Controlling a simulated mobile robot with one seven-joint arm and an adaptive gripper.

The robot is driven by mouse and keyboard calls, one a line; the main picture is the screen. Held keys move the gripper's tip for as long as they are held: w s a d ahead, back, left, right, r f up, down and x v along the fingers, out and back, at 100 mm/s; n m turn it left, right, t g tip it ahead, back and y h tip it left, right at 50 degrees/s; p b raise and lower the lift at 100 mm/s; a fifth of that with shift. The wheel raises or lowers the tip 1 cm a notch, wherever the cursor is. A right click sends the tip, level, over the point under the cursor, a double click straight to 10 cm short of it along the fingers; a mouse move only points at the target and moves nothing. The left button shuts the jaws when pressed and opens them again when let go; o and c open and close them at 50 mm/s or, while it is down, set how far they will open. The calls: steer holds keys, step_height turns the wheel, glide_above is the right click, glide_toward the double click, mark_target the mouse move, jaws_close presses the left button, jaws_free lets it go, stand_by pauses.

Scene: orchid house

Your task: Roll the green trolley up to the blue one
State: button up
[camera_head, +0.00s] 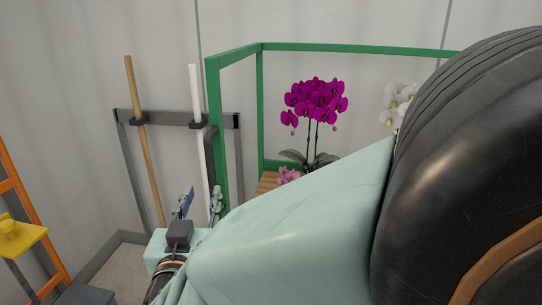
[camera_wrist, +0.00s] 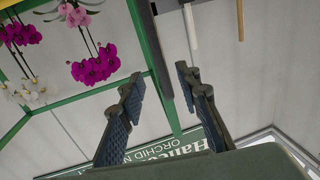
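The green trolley (camera_head: 215,120) shows in the head view as a green upright frame with potted orchids on a wooden shelf, right of centre; my arm hides its lower right part. My gripper (camera_head: 199,203) is open and seems empty, close to the trolley's near left post. In the wrist view the green post (camera_wrist: 160,85) runs between the two spread fingers of my gripper (camera_wrist: 159,74); I cannot tell whether it lies between them in depth or beyond, and no contact shows. No blue trolley is visible in either view.
A grey rack (camera_head: 175,118) against the wall holds a brown pole (camera_head: 143,130) and a white pole (camera_head: 196,110), just left of the trolley. An orange ladder-like frame (camera_head: 28,215) with a yellow piece (camera_head: 20,240) stands at far left. A lettered sign (camera_wrist: 160,152) shows in the wrist view.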

mark_target(211, 173)
steer(key=w, duration=0.7)
steer(key=w+a, duration=0.1)
steer(key=w, duration=0.2)
steer(key=shift+w+b, duration=0.3)
steer(key=shift+w, duration=0.05)
jaws_close()
